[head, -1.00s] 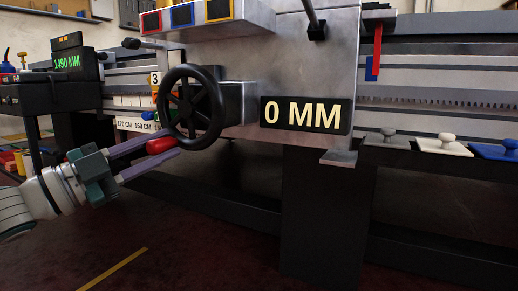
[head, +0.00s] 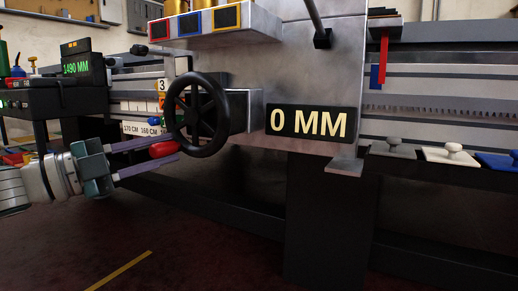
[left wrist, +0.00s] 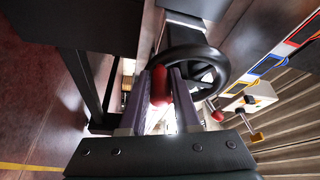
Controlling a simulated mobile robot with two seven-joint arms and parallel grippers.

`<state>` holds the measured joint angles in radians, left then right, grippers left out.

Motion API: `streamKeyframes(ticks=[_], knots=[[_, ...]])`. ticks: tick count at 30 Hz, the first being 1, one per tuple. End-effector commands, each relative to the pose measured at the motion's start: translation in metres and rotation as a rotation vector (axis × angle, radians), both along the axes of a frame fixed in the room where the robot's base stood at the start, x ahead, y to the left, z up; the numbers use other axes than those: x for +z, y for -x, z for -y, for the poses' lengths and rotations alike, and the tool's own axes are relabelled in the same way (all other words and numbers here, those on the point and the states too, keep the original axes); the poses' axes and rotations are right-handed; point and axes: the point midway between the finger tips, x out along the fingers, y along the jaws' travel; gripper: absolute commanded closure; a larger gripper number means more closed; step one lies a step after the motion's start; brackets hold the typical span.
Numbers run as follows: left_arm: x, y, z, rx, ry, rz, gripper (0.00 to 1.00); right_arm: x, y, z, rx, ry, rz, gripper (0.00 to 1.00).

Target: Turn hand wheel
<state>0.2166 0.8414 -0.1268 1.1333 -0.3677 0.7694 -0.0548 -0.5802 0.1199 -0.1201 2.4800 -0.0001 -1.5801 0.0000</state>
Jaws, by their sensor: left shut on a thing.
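The black hand wheel (head: 198,114) with spokes stands upright on the front of the grey metal machine body, left of the display. Its red handle (head: 163,149) sticks out at the wheel's lower left. My left gripper (head: 167,150) is shut on the red handle, with a purple finger on either side. In the left wrist view the red handle (left wrist: 160,87) lies between the fingers, and the wheel rim (left wrist: 206,55) is just beyond it. The display (head: 308,123) beside the wheel reads 0 MM. My right gripper is not in view.
A second display (head: 77,68) at the left reads 1490 MM. A row of red, blue and yellow framed boxes (head: 194,23) juts out above the wheel. White and blue knobbed blocks (head: 450,154) sit at the right. The floor in front is clear.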

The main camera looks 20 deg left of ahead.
Motion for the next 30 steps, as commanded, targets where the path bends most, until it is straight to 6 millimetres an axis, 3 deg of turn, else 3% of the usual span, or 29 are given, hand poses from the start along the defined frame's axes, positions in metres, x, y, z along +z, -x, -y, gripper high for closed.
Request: streamKeyframes(ticks=[1, 4, 5, 12, 22, 30], knots=[[-0.007, 0.0, -0.009, 0.028, -0.005, -0.019, 1.0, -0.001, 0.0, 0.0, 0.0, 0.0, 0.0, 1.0], [-0.007, -0.001, -0.009, 0.028, -0.005, -0.019, 1.0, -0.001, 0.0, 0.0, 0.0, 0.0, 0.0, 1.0], [-0.007, -0.001, -0.009, 0.029, -0.005, -0.02, 0.66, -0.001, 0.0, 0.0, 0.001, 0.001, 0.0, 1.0], [-0.005, -0.001, -0.006, 0.023, -0.002, -0.014, 0.39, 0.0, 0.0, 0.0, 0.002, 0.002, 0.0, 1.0], [-0.003, 0.004, -0.007, 0.018, 0.0, -0.013, 0.39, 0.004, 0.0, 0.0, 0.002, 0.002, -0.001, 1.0], [-0.006, 0.048, -0.029, 0.022, 0.0, -0.018, 0.39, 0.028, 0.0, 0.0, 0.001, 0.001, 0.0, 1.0]])
